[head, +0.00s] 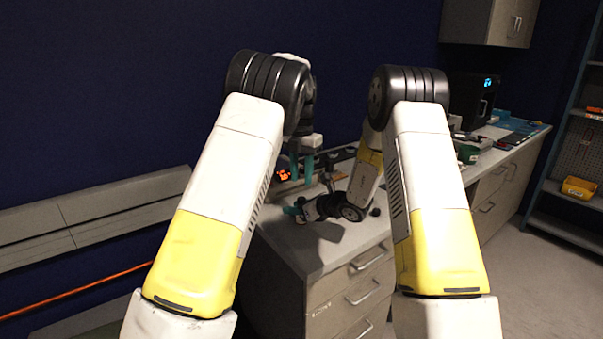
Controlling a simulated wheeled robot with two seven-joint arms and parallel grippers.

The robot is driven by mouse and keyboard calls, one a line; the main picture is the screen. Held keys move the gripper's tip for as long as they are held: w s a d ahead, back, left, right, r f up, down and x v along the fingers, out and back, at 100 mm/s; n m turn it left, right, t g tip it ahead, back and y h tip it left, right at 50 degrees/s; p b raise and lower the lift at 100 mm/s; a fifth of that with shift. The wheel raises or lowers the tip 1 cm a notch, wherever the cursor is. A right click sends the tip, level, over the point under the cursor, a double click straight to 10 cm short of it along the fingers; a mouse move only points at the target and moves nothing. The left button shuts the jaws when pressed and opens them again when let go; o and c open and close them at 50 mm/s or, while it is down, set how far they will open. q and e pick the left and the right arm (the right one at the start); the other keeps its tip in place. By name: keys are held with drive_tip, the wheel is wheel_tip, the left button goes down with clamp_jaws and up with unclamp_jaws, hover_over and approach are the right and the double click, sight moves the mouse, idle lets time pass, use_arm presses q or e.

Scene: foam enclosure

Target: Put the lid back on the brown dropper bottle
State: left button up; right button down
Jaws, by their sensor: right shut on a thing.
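My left gripper (303,168) hangs over the counter with its teal fingers pointing down. The fingers stand apart, and I see nothing between them. My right gripper (293,211) is low over the counter's near left part, lying roughly level and pointing left. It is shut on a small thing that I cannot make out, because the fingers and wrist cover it. I cannot pick out the brown dropper bottle or its lid for certain in the head view.
The counter (322,258) has drawers below and a bare front left corner. A device with an orange display (283,174) stands behind my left gripper. A black machine (474,98) stands at the back right. A shelf with a yellow bin (579,188) is far right.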

sight(302, 198)
use_arm(q)
wheel_tip(302, 198, down, 7)
drive_tip(key=shift+f, duration=0.15)
idle(0.4)
clamp_jaws()
drive_tip(key=shift+o, duration=0.8)
unclamp_jaws()
drive_tip(key=shift+r, duration=2.3)
drive_tip(key=o, duration=0.5)
